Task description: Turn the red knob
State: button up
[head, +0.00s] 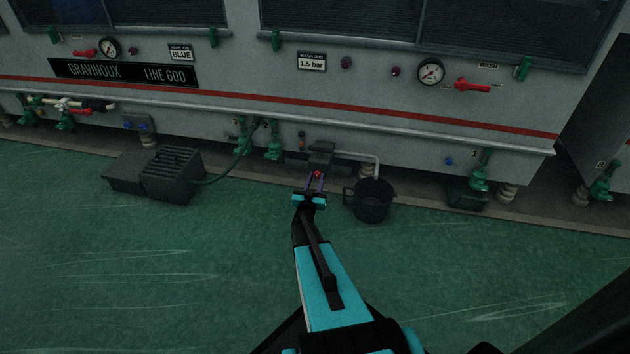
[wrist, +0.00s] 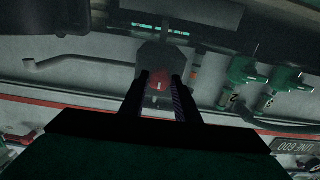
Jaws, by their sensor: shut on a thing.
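The red knob (wrist: 159,81) is round with a pale mark on its face. It sits on the front of a dark grey box (wrist: 163,57) with a pipe running from its side. In the head view the knob (head: 317,174) is a small red spot below the machine's edge. My gripper (wrist: 160,80) has one finger on each side of the knob and is shut on it. In the head view my gripper (head: 316,178) reaches up to the box (head: 321,153). The fingers hide part of the knob's sides.
A black bucket (head: 372,203) stands on the floor just right of my gripper, under the pale pipe (head: 372,157). Green valves (head: 274,140) hang to the left. A dark slatted box (head: 172,174) stands further left. The green floor in front is clear.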

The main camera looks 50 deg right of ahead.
jog(key=shift+d+r+n+p, duration=0.1)
jog(key=shift+d+n+p, duration=0.2)
jog(key=shift+p, duration=0.15)
jog(key=shift+r+n+p, duration=0.1)
jog(key=shift+n+p, duration=0.4)
jog(key=shift+p, duration=0.2)
jog(key=n+p, duration=0.4)
jog(key=p, duration=0.1)
jog(key=shift+s, duration=0.1)
jog(key=n+p, duration=0.3)
jog(key=shift+d+n, duration=0.1)
jog(key=shift+n, duration=0.3)
jog(key=n+p, duration=0.3)
jog(key=shift+n, duration=0.4)
jog(key=n+p, duration=0.4)
jog(key=n, duration=0.3)
jog(key=n+p, duration=0.1)
jog(key=n, duration=0.1)
jog(key=n+p, duration=0.1)
jog(key=shift+s+f, duration=0.1)
jog(key=shift+f, duration=0.15)
jog(key=shift+n, duration=0.3)
